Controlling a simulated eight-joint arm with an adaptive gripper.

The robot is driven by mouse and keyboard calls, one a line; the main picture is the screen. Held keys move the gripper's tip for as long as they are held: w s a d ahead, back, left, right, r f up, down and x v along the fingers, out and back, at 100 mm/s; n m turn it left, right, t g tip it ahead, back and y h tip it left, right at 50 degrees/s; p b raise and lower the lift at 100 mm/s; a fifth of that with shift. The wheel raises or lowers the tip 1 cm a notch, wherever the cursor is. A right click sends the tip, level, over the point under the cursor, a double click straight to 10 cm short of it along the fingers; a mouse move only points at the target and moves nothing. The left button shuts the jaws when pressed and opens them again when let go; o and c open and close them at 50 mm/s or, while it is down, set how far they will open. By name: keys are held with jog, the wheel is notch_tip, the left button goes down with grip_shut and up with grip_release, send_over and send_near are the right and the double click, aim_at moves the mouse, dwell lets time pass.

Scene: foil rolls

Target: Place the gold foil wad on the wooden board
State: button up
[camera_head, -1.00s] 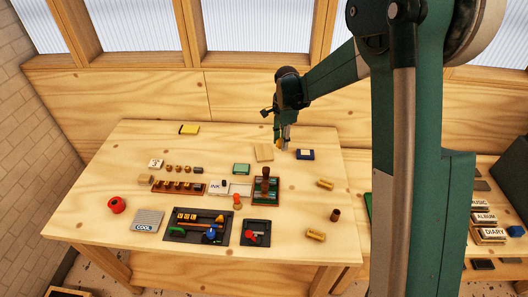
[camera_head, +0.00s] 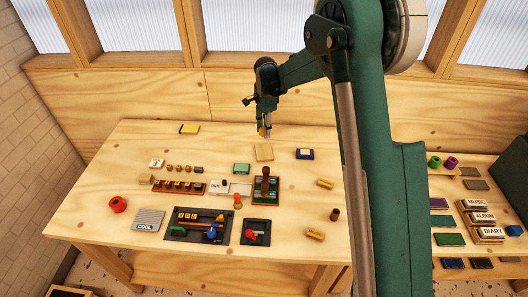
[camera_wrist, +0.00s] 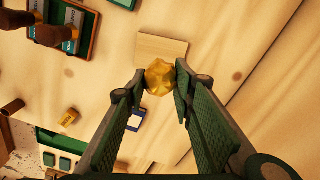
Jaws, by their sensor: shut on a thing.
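My gripper (camera_head: 264,133) is shut on the gold foil wad, a crumpled shiny yellow lump. In the wrist view the wad (camera_wrist: 160,77) sits between the fingertips of my gripper (camera_wrist: 161,84). The wooden board (camera_head: 264,154) is a small pale square on the table. In the wrist view the board (camera_wrist: 162,46) lies just beyond the wad, which overlaps its near edge in the picture. In the head view the gripper appears just behind the board. The wad looks held above the table; the exact height is hard to tell.
A dark blue box (camera_head: 304,154) lies right of the board, and a green box (camera_head: 241,169) lies to its front left. A tray with brown-handled stamps (camera_head: 265,188) stands in front. A yellow block (camera_head: 189,129) lies at the back left.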

send_over(265, 151)
jog(key=shift+f, duration=3.1)
jog(key=shift+f, duration=0.1)
jog(key=shift+f, duration=1.8)
jog(key=shift+f, duration=0.2)
jog(key=o, duration=0.7)
jog(key=shift+r, duration=0.2)
notch_tip(265, 151, up, 12)
jog(key=shift+r, duration=0.1)
